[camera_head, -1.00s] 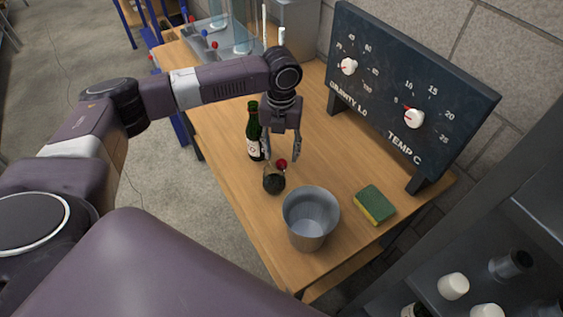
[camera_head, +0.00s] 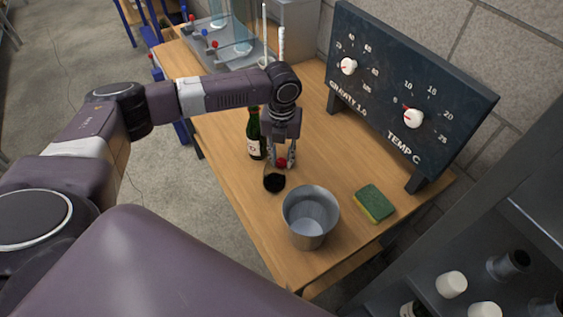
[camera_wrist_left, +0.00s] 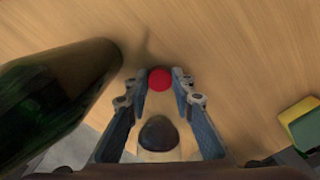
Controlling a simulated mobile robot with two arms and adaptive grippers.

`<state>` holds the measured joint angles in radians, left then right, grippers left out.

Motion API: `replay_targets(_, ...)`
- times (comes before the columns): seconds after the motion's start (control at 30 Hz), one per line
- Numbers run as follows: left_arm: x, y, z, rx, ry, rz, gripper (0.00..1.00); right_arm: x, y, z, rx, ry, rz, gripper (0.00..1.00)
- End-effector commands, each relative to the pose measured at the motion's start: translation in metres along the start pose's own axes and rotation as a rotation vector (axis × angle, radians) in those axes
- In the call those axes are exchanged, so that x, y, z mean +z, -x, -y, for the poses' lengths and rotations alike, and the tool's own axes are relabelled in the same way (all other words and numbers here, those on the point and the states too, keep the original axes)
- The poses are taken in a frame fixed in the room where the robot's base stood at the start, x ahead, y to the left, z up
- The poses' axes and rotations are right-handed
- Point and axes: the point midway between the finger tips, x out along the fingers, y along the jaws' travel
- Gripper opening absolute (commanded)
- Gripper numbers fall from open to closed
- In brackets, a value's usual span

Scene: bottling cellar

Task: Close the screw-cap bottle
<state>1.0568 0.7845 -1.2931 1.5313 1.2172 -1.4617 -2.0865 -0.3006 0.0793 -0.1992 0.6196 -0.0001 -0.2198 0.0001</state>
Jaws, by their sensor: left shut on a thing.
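The dark green bottle (camera_head: 256,146) with a pale label stands upright on the wooden table; its top is at the edge of my arm in the head view. In the left wrist view the bottle (camera_wrist_left: 50,95) is large at the left. The red screw cap (camera_head: 282,163) is right of the bottle, low near the tabletop. It also shows in the left wrist view (camera_wrist_left: 160,79), between my fingertips. My left gripper (camera_head: 281,162) points down and is shut on the cap. My right gripper is not in view.
A metal bucket (camera_head: 310,222) is nearer, and a green-yellow sponge (camera_head: 374,204) lies to the right. A dial board (camera_head: 410,100) stands behind. The table between sponge and gripper is clear.

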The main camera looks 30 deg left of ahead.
Motion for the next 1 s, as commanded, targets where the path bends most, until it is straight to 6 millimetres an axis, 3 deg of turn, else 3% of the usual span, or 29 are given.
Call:
replay_targets(0.27, 0.0, 0.002, 0.0, 0.0, 0.0, 0.001, 0.15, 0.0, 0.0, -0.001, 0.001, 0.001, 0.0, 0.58)
replay_targets(0.47, 0.001, 0.018, 0.0, -0.001, 0.0, 0.003, 0.15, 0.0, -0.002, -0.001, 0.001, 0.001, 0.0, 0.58)
replay_targets(0.67, 0.002, 0.056, 0.001, -0.003, 0.0, 0.005, 0.15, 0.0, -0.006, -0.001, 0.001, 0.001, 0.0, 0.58)
replay_targets(1.0, 0.001, 0.139, 0.001, -0.003, 0.0, 0.004, 0.15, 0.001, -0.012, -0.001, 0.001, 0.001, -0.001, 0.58)
